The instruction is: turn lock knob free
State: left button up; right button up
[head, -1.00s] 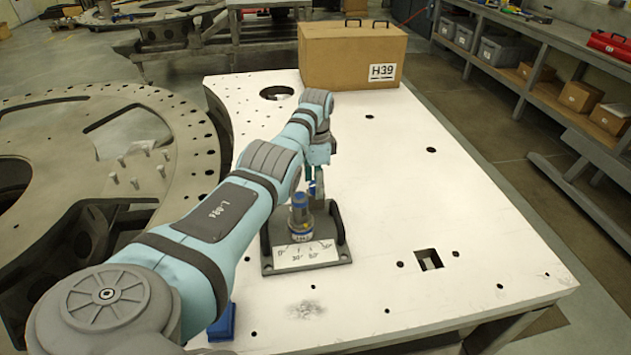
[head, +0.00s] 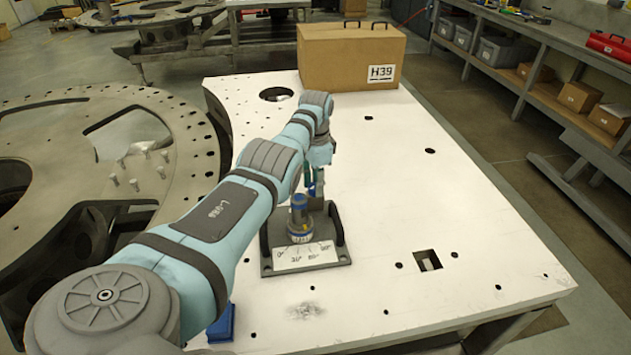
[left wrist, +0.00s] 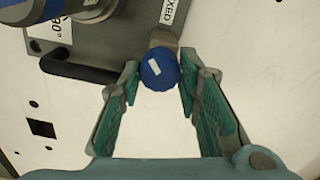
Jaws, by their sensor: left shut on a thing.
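The lock knob (left wrist: 160,75) is a round blue knob with a white stripe, seen end-on in the left wrist view. My left gripper (left wrist: 160,84) is shut on it, with one teal-padded finger on each side. In the head view the left gripper (head: 315,180) is at the back of the grey fixture plate (head: 335,262), and my arm partly hides the knob. A blue-topped upright post (head: 298,208) stands at the middle of the plate. A white angle scale (head: 305,256) lies in front of it. My right gripper is not in view.
The fixture has a dark handle (head: 338,224) close to its right edge. It stands on a white table (head: 440,210) with several holes. A cardboard box (head: 345,58) marked H39 is at the back. A blue object (head: 222,322) lies near my arm. The table's right side is clear.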

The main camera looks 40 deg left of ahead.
pick_arm(q)
jog(key=n, duration=0.5)
jog(key=shift+n+b, duration=0.35)
jog(key=shift+n, duration=1.95)
jog(key=o, duration=1.1)
jog(key=shift+o, duration=0.2)
notch_tip(320, 180, up, 12)
jog(key=shift+w, duration=0.1)
